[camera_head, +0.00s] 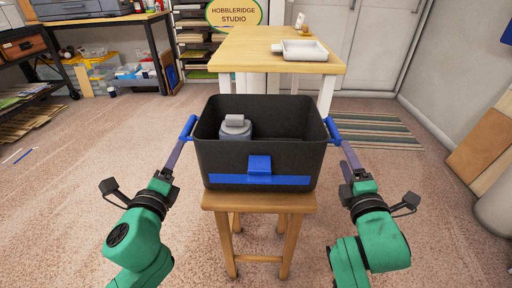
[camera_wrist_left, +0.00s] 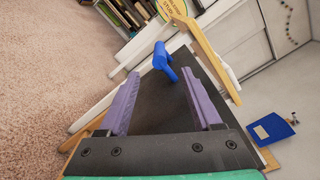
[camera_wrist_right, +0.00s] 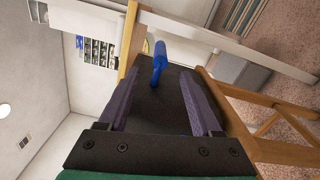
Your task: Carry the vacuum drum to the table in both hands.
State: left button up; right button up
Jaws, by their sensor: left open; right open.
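The vacuum drum appears as a dark open-topped tub (camera_head: 213,160) with a blue front band and blue side handles. It stands upright on a wooden stool (camera_head: 257,203) and holds a grey canister-like object (camera_head: 235,127). My left gripper (camera_head: 183,146) is open at the left handle (camera_head: 188,128); in the left wrist view the handle (camera_wrist_left: 164,62) shows near the fingertips, between their lines. My right gripper (camera_head: 345,150) is open at the right handle (camera_head: 333,130); the right wrist view shows that handle (camera_wrist_right: 158,62) likewise. Neither gripper is closed on a handle.
The wooden table (camera_head: 245,60) stands behind the tub, with a white tray (camera_head: 303,50) and a small bottle (camera_head: 300,20) on it. Its near left top is bare. A striped mat (camera_head: 375,130) lies at right. Shelves and a side bench stand at left. Carpet beside the stool is clear.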

aim_at(188, 129)
pick_arm(q)
jog(key=w, duration=1.2)
jog(key=shift+w+d, duration=0.1)
jog(key=shift+w, duration=0.3)
pick_arm(e)
jog(key=w, duration=1.2)
jog(key=shift+w, duration=0.4)
pick_arm(q)
jog(key=shift+c, duration=0.3)
pick_arm(e)
jog(key=shift+c, duration=0.3)
pick_arm(q)
jog(key=shift+f, duration=0.1)
grip_shut()
pick_arm(e)
grip_shut()
jog(key=shift+d+f, duration=0.1)
jog(key=shift+f, duration=0.05)
